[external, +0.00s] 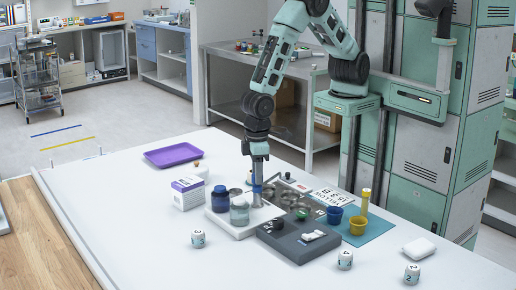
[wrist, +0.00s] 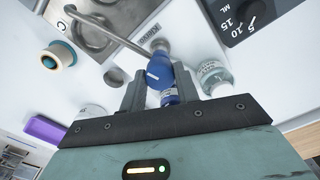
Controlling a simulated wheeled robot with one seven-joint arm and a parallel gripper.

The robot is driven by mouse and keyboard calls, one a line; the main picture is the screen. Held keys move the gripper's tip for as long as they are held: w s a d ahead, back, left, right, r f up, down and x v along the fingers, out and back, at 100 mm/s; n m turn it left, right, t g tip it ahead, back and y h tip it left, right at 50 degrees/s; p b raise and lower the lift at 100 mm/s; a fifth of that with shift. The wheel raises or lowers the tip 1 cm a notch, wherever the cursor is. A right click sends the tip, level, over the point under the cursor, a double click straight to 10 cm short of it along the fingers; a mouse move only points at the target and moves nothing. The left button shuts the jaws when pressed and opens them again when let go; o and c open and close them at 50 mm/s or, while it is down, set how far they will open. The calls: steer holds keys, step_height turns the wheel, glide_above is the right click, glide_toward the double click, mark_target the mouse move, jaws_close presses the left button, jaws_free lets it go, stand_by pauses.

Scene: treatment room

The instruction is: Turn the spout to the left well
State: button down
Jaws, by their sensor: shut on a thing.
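My gripper (external: 257,188) points down at the small steel sink unit on the white table. In the wrist view its fingers (wrist: 158,92) close on the blue part of the tap (wrist: 160,72), which has a white mark. The thin metal spout (wrist: 110,36) runs from there to the upper left, across the steel plate with the round wells (wrist: 97,22). In the external view the steel wells (external: 297,203) lie right of my gripper, partly hidden. I cannot tell exactly which well the spout's tip is over.
A dark blue jar (external: 221,199) and a glass jar (external: 239,211) stand close left of my gripper. A dark grey block (external: 290,243) lies in front. A purple tray (external: 173,154) lies back left.

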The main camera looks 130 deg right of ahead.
steer(key=m+p, duration=0.1)
steer(key=m, duration=0.4)
steer(key=shift+r+m+p, duration=0.15)
steer(key=shift+m+p, duration=0.15)
steer(key=m+p, duration=0.2)
steer(key=m, duration=0.3)
steer(key=shift+m, duration=0.3)
steer(key=c, duration=1)
jaws_free()
steer(key=shift+c, duration=0.2)
step_height(320, 180, up, 17)
steer(key=b, duration=0.2)
